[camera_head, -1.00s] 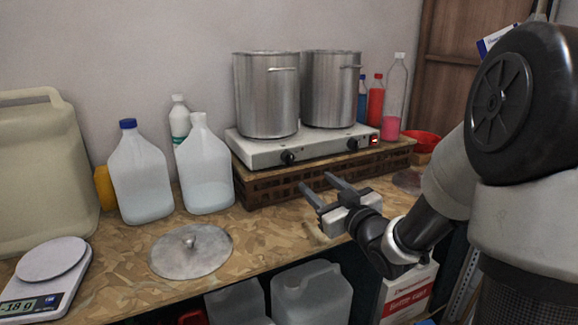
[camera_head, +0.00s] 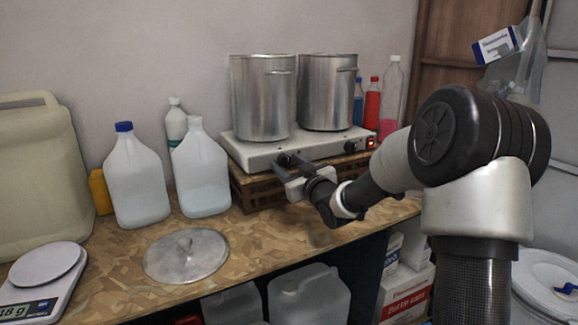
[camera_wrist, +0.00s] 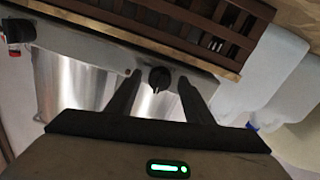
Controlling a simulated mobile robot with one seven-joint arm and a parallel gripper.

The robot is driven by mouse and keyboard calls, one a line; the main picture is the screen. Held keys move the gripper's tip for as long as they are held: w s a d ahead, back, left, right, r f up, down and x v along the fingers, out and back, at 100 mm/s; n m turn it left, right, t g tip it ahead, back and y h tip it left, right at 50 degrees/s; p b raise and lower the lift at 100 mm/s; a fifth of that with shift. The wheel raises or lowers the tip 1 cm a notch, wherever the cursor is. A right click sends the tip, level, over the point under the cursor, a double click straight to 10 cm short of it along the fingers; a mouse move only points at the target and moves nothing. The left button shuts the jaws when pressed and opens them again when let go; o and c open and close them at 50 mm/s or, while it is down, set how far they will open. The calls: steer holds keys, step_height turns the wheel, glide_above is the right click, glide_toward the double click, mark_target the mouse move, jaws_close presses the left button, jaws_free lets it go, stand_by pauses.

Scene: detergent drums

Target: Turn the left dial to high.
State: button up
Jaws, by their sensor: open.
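The white hot plate (camera_head: 240,149) stands on a brown slatted crate with two steel pots on it. Its left dial (camera_head: 284,159) is a black knob on the front face, partly hidden by my gripper in the head view. The right dial (camera_head: 350,147) is black and sits near a lit red switch (camera_head: 370,142). My gripper (camera_head: 289,168) is open and empty in front of the left dial. In the wrist view the left dial (camera_wrist: 159,77) shows between and just beyond my fingertips (camera_wrist: 160,82). I cannot tell whether they touch it.
The left pot (camera_head: 262,100) and right pot (camera_head: 327,92) stand close behind the dials. White jugs (camera_head: 203,172) are left of the crate (camera_head: 262,196). A round metal lid (camera_head: 187,256) lies on the table, with free tabletop to its right.

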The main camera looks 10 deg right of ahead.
steer(key=c, duration=1)
steer(key=shift+c, duration=0.2)
steer(key=shift+m, duration=0.3)
steer(key=m+p, duration=0.3)
steer(key=m, duration=0.3)
steer(key=shift+r, duration=0.15)
steer(key=m+p, duration=0.2)
steer(key=m, duration=0.1)
steer(key=shift+g, duration=0.3)
steer(key=shift+m+p, duration=0.95)
steer(key=shift+m, duration=0.85)
